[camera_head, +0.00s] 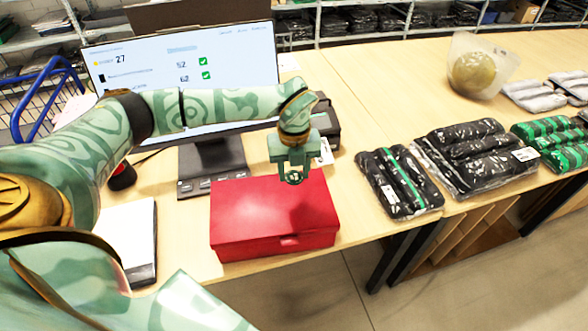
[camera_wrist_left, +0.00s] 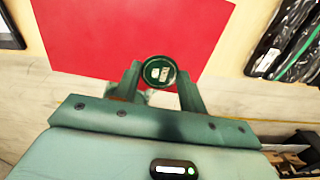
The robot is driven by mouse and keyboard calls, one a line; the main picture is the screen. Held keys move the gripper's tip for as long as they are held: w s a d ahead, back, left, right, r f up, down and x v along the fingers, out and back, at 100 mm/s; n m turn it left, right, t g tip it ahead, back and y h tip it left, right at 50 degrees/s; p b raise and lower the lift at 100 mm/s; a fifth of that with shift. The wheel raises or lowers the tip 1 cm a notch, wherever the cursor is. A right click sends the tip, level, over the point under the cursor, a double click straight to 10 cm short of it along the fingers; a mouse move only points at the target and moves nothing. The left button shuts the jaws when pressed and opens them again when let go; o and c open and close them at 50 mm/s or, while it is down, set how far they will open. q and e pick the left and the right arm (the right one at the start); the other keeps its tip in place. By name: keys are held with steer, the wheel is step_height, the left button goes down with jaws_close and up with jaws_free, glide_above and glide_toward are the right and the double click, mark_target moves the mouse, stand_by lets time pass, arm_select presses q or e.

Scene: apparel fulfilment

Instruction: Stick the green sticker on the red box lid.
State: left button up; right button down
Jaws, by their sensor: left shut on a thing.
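The red box (camera_head: 265,222) stands shut on the table, its flat lid facing up; the lid also fills the top of the left wrist view (camera_wrist_left: 110,35). My left gripper (camera_head: 294,176) is above the right part of the lid, pointing down. In the left wrist view its fingers (camera_wrist_left: 158,88) are shut on the round green sticker (camera_wrist_left: 158,71), which has small white marks. The sticker appears over the lid near its front edge. I cannot tell the exact gap between sticker and lid. My right gripper is not in view.
A monitor (camera_head: 180,75) and a dark device (camera_head: 325,122) stand behind the box. A white pad (camera_head: 127,238) lies left of it. Black bagged garments (camera_head: 398,183) lie to the right, with more packs beyond. The table's front edge is close before the box.

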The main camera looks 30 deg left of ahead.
mark_target(294, 199)
arm_select(q)
step_height(294, 199, down, 8)
steer(key=b, duration=0.7)
steer(key=shift+f, duration=0.25)
steer(key=shift+r+p, duration=0.15)
steer(key=shift+p, duration=0.2)
steer(key=shift+p, duration=0.3)
stand_by(0.8)
steer(key=shift+p, duration=0.3)
stand_by(0.3)
steer(key=o, duration=1.2)
